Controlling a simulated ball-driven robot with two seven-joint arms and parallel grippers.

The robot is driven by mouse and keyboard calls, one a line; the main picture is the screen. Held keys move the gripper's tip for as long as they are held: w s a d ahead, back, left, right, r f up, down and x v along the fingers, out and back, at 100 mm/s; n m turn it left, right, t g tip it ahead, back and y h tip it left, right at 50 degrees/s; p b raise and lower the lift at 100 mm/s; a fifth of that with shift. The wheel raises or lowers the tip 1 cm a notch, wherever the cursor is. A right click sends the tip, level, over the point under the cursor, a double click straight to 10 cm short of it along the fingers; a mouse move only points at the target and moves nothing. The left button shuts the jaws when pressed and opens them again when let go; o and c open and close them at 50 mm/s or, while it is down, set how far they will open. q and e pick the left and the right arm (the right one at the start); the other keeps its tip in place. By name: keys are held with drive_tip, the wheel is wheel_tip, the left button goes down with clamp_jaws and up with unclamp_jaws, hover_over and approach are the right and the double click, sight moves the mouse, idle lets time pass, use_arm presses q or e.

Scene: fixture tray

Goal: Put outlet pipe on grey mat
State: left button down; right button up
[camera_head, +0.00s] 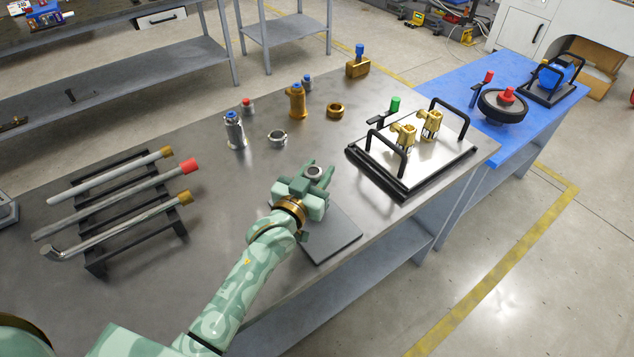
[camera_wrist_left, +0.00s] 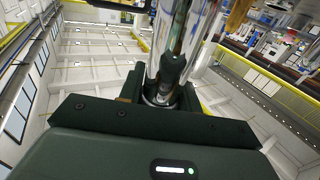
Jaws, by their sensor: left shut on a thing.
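My left gripper (camera_head: 317,174) is shut on a shiny metal tubular piece, which looks like the outlet pipe (camera_head: 314,171). Its round end shows between the fingers in the head view. In the left wrist view the chrome pipe (camera_wrist_left: 182,45) stands out lengthwise from between the jaws. The grey mat (camera_head: 332,238) lies flat on the table, partly hidden by my left gripper and wrist. The gripper is over or just past the mat's far edge; the height of the pipe above the table is hard to tell. My right gripper is not in view.
A black rack (camera_head: 138,235) with several pipes stands at the left. Small fittings, including a silver ring (camera_head: 277,138) and a brass valve body (camera_head: 297,102), stand beyond the gripper. A handled fixture tray (camera_head: 432,165) is to the right. A blue table (camera_head: 520,120) adjoins at right.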

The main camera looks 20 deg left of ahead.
use_arm(q)
wheel_tip(320, 180, down, 3)
drive_tip(key=shift+r, duration=0.3)
drive_tip(key=c, duration=1.4)
unclamp_jaws()
drive_tip(key=shift+s+f+b, duration=0.1)
drive_tip(key=shift+f+b, duration=0.15)
drive_tip(key=shift+b, duration=0.05)
drive_tip(key=o, duration=0.4)
drive_tip(key=shift+o, duration=0.2)
drive_tip(key=shift+r, duration=0.3)
drive_tip(key=s+a+p, duration=0.1)
drive_tip(key=s+a, duration=0.1)
drive_tip(key=s, duration=0.9)
drive_tip(key=shift+s+p, duration=0.35)
drive_tip(key=shift+s, duration=0.05)
